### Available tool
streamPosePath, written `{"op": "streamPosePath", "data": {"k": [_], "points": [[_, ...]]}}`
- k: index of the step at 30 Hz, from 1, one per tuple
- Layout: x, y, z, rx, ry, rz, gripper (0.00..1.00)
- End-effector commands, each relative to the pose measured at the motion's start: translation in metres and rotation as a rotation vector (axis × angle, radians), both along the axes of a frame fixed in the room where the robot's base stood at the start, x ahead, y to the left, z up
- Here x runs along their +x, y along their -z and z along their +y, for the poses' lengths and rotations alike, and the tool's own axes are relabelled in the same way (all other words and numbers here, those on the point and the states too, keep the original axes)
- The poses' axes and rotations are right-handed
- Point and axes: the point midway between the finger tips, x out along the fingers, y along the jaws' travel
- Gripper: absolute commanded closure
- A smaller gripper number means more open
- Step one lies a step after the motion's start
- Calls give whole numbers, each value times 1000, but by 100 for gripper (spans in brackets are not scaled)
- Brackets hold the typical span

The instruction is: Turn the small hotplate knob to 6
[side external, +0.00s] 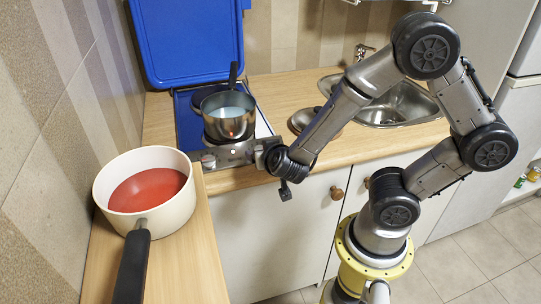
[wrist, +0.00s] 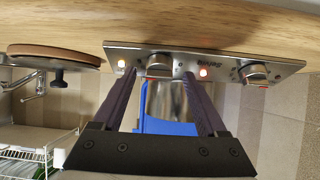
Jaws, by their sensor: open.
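The hob's metal control panel (side external: 232,153) is on the front edge of the hob. It also shows in the wrist view (wrist: 225,67), with two round metal knobs. One knob (wrist: 158,70) sits between the fingertips of my open gripper (wrist: 158,75); I cannot tell if the fingers touch it. The other knob (wrist: 253,73) is to the right in the wrist view and shows at the panel's left end in the side view (side external: 208,161). In the side view my gripper (side external: 262,152) is at the panel's right end and hides the nearer knob. The dial marks are unreadable.
A steel pot (side external: 229,118) with pale liquid stands on the hob. The blue hob lid (side external: 187,40) is raised behind it. A cream saucepan (side external: 110,190) with red contents is on the left counter. A sink (side external: 400,103) is at right. Indicator lights (wrist: 204,72) glow on the panel.

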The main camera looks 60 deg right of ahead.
Motion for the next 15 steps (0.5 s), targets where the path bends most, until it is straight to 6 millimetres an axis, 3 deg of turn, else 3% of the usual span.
{"op": "streamPosePath", "data": {"k": [15], "points": [[-46,-39,48,1,-8,1,25]]}}
